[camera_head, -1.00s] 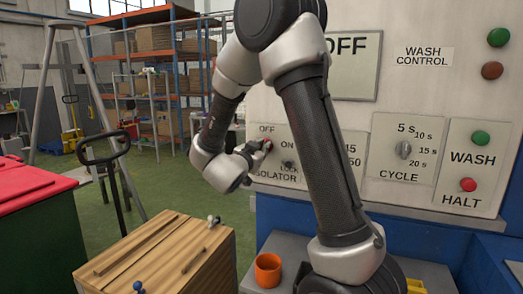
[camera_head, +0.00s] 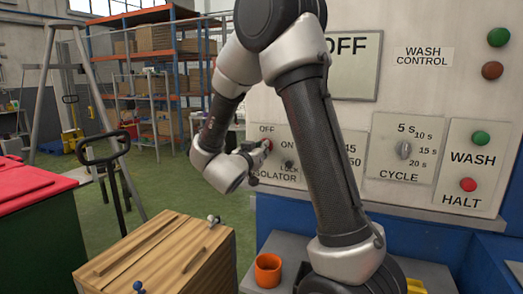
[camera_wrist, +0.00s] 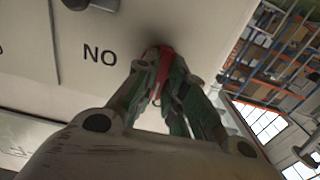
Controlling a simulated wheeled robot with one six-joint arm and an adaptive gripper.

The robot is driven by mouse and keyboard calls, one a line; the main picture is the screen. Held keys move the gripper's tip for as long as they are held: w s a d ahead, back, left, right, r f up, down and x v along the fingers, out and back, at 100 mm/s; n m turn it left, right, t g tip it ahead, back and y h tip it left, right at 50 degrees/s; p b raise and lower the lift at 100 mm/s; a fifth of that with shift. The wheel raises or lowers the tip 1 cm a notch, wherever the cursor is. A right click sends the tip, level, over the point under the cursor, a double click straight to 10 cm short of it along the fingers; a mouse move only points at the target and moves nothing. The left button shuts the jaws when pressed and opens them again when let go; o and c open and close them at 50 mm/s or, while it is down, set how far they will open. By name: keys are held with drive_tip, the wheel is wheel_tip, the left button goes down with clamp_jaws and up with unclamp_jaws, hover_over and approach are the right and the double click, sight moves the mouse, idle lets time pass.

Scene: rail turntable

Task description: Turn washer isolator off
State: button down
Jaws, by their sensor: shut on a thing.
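The cycle dial (camera_head: 404,149), the green wash button (camera_head: 480,138) and red halt button (camera_head: 468,185) are to the right. An orange cup (camera_head: 268,268) stands on the grey ledge below. A wooden crate (camera_head: 215,270) and a red-lidded bin (camera_head: 30,185) are at left.

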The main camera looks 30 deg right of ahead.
drive_tip(key=shift+f, duration=0.1)
drive_tip(key=c, duration=1.5)
unclamp_jaws()
drive_tip(key=shift+s+a, duration=0.1)
drive_tip(key=shift+a, duration=0.05)
drive_tip(key=v, duration=1.1)
drive_tip(key=shift+s+a, duration=0.3)
